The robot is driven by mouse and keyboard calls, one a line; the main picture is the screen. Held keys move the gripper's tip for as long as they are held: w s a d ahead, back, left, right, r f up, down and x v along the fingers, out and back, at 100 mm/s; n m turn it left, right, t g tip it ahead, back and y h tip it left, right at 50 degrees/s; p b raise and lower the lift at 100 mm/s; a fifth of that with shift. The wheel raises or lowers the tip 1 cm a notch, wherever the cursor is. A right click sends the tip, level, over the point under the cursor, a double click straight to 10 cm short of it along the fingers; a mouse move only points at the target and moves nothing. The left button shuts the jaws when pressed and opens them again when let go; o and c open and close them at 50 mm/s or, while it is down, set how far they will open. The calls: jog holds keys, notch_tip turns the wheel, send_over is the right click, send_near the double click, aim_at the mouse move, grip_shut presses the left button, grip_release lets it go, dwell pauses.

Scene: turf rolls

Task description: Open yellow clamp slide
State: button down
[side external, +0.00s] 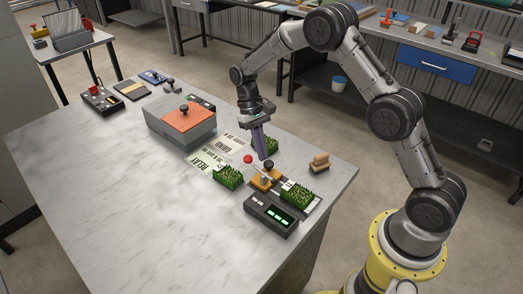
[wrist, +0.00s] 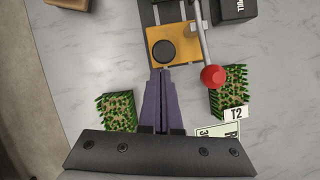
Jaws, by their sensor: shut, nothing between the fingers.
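The yellow clamp slide (side external: 264,181) sits on a dark track on the table, with a round black knob (wrist: 163,51) on top. It also shows in the wrist view as a yellow plate (wrist: 185,33) at the top. A grey lever with a red ball (wrist: 212,77) crosses the slide's right side in the wrist view; the red ball also shows in the side view (side external: 248,159). My gripper (side external: 264,157) points down just beside the knob, its purple fingers shut and empty. In the wrist view the fingertips (wrist: 161,71) end at the slide's near edge; contact cannot be told.
Turf pieces stand around the track (side external: 228,176), (side external: 297,194), (side external: 270,146). A dark box with green lights (side external: 271,216) is at the track's front end. A grey box with an orange lid (side external: 183,122) stands left. Printed cards (side external: 207,162) lie between. The table's left part is clear.

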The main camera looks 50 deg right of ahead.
jog(key=shift+s+a, duration=0.1)
jog(key=shift+s, duration=0.5)
jog(key=shift+w, duration=0.1)
